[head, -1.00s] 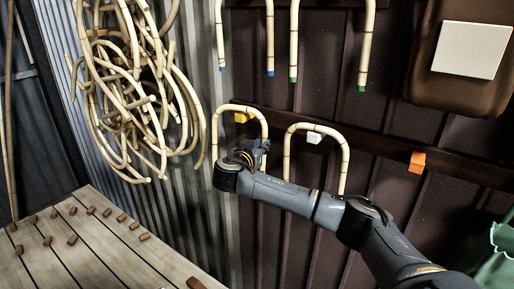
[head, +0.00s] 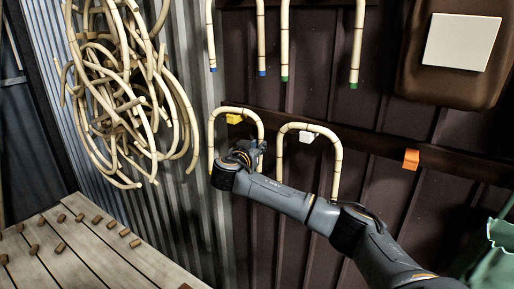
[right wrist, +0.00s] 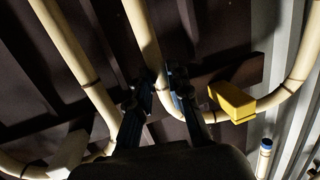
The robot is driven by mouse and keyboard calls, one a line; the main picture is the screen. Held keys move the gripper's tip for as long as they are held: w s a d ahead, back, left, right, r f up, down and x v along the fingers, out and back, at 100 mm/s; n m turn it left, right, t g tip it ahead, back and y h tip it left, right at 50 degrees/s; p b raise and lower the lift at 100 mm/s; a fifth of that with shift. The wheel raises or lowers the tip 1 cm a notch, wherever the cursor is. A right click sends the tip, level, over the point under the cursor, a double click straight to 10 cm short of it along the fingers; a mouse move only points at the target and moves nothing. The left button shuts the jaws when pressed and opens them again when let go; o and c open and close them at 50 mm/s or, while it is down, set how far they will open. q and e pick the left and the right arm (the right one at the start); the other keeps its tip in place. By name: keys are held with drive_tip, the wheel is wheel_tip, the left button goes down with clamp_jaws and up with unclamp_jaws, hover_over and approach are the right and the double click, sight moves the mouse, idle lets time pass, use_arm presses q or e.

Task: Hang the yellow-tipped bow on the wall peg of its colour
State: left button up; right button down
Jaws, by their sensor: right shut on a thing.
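The held bow (head: 213,125) is a pale rattan arch with dark bands. In the head view its curved top passes just above the yellow peg (head: 234,118), with one leg on each side. My right gripper (head: 260,148) is shut on the bow's right leg. In the right wrist view the leg runs between the fingers (right wrist: 160,90). There the bow's curve (right wrist: 287,88) passes close by the yellow peg (right wrist: 232,102); I cannot tell if they touch. My left gripper is not in view.
Another bow (head: 338,165) hangs around the white peg (head: 306,137) just right. An orange peg (head: 411,159) is bare. Blue-tipped and green-tipped bows (head: 358,40) hang above. Coiled rattan (head: 130,90) hangs left, above a slatted table (head: 85,255) with small wooden pegs.

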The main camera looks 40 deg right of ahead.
drive_tip(key=c, duration=1.2)
unclamp_jaws()
drive_tip(key=shift+o, duration=0.2)
drive_tip(key=v, duration=1.2)
drive_tip(key=shift+s+a, duration=0.1)
drive_tip(key=s+a, duration=0.3)
drive_tip(key=a, duration=0.5)
drive_tip(key=shift+s, duration=0.2)
drive_tip(key=shift+f, duration=0.1)
